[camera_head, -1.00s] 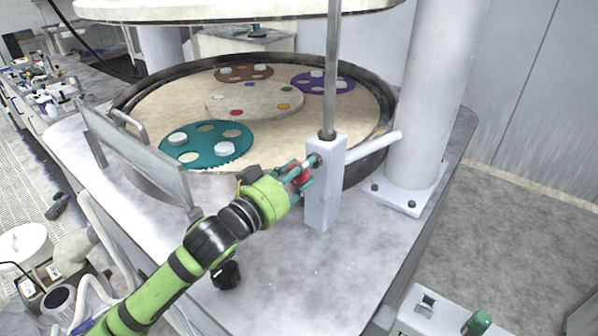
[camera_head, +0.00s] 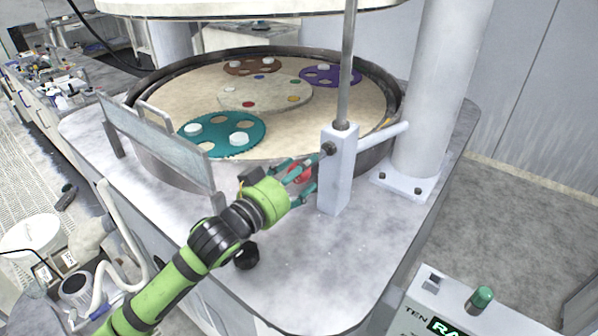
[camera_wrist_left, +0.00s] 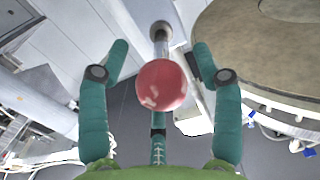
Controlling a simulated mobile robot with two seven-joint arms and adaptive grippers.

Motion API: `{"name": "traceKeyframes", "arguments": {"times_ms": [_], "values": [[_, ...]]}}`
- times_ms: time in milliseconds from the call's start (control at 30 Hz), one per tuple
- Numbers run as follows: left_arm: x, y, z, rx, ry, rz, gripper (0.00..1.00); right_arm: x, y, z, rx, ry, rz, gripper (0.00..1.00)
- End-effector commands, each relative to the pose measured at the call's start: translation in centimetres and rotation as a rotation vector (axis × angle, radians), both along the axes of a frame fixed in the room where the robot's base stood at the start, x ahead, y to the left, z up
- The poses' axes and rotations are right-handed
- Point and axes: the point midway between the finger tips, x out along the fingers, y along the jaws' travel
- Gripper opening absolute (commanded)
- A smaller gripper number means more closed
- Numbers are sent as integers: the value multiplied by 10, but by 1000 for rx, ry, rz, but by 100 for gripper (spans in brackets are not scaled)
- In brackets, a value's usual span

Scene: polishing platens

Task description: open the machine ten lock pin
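The lock pin has a round red knob (camera_head: 299,175) on the left side of the white post (camera_head: 337,185), which carries a grey vertical rod. In the left wrist view the red knob (camera_wrist_left: 161,85) sits between my teal fingers, with a metal shaft (camera_wrist_left: 160,38) behind it. My left gripper (camera_head: 307,176) is around the knob. In the left wrist view my left gripper (camera_wrist_left: 161,52) is open, with a visible gap between each finger and the knob. The pin's far end is hidden in the post. My right gripper is not in view.
A round polishing platen (camera_head: 360,112) with teal (camera_head: 242,127), brown and purple carriers lies behind the post. A clear guard panel (camera_head: 160,147) stands on the left. A control box (camera_head: 440,310) reading "TEN" with a green button is at the lower right. The front worktop is clear.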

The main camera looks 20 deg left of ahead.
Motion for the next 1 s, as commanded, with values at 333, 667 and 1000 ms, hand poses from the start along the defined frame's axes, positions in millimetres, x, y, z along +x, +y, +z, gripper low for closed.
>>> {"name": "traceKeyframes", "arguments": {"times_ms": [333,667,1000], "values": [[-11,4,0,-1,-1,0,66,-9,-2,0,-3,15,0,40],[-56,21,-1,0,1,0,66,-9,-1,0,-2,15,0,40],[-69,26,0,0,0,0,66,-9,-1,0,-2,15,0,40]]}}
